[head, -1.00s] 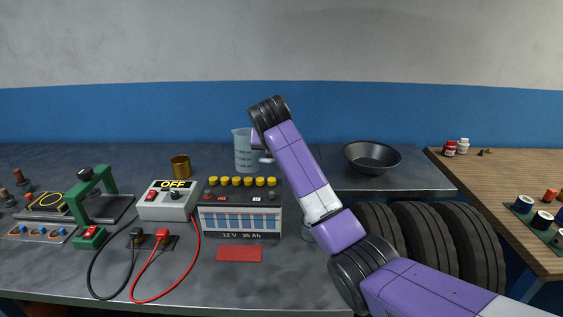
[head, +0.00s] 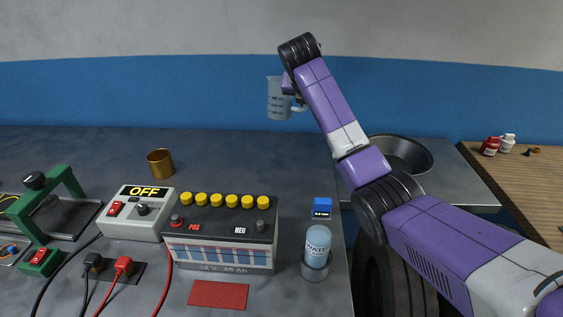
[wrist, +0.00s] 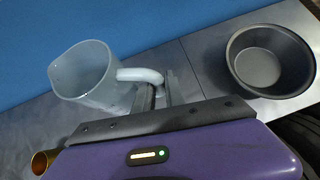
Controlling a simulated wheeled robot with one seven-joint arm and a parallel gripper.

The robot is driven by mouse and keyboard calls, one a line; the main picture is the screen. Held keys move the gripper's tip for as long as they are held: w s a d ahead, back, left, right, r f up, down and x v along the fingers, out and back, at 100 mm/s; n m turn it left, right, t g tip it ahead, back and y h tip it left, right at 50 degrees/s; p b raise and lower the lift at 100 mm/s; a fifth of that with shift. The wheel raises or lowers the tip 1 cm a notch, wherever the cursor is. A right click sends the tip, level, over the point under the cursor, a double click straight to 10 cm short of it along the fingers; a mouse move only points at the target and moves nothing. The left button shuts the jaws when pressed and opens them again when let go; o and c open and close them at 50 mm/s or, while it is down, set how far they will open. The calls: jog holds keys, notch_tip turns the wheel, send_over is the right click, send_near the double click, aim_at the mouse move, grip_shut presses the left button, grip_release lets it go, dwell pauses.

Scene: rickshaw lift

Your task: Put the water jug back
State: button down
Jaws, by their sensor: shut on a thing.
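The water jug (head: 279,98) is a translucent measuring jug with marks on its side and a pale handle. It is held up in the air, in front of the blue wall stripe and above the back of the bench. The wrist view shows the jug (wrist: 84,76) from above, roughly upright, its handle towards my gripper (wrist: 159,92). My gripper is shut on the handle. In the head view my gripper (head: 291,86) is mostly hidden behind my wrist.
A battery (head: 220,242) with yellow caps, a grey OFF box (head: 137,214), a green press (head: 57,206) and a labelled bottle (head: 318,245) stand on the bench. A brass cup (head: 161,163) is behind. A dark bowl (head: 402,154) is right.

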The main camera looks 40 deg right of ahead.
notch_tip(320, 180, down, 17)
jog(key=shift+r+p, duration=0.1)
jog(key=shift+p, duration=0.3)
jog(key=shift+f+p, duration=0.55)
jog(key=shift+f, duration=0.85)
jog(key=c, duration=1.4)
grip_release()
jog(key=shift+f+b, duration=0.15)
jog(key=shift+b, duration=0.15)
jog(key=shift+f+b, duration=0.2)
jog(key=shift+b, duration=0.15)
jog(key=v, duration=0.8)
